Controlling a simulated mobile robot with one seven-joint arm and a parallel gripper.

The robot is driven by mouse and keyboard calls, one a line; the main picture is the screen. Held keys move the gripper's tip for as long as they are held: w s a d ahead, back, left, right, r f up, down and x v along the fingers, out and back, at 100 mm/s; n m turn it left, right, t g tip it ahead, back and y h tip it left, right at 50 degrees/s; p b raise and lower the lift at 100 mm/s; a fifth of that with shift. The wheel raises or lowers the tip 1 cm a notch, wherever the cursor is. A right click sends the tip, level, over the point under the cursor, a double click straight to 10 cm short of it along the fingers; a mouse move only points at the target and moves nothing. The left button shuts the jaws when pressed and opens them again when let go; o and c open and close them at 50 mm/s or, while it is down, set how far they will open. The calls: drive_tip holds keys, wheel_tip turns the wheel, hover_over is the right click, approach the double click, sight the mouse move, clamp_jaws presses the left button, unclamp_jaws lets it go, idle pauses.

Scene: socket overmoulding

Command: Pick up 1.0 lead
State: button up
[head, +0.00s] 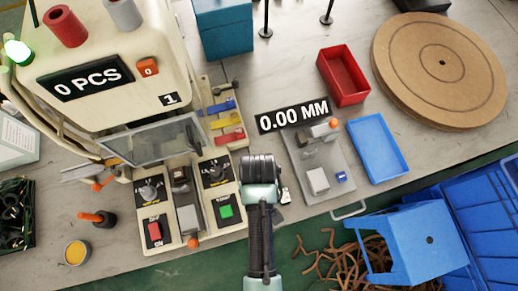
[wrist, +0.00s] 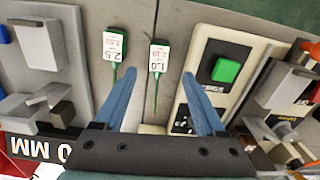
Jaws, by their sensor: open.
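The 1.0 lead (wrist: 158,57) is a thin green wire with a white tag marked 1.0, lying on the grey bench in the wrist view. A similar lead tagged 2.5 (wrist: 115,46) lies to its left. My gripper (wrist: 159,76) is open and empty, its two blue fingers apart. The 1.0 lead shows in the gap between the fingertips; the 2.5 tag is outside, beyond the left finger. In the head view my arm covers the 1.0 lead, and a white tag (head: 285,195) shows just right of it.
The press panel with a green button (wrist: 226,70) is close to the right finger in the wrist view. The gauge plate (head: 311,160) stands on the other side. A blue tray (head: 378,147) and a red bin (head: 343,76) are farther right. The bench front edge is close.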

drive_tip(key=shift+d+f, duration=0.1)
drive_tip(key=shift+f, duration=2.8)
clamp_jaws()
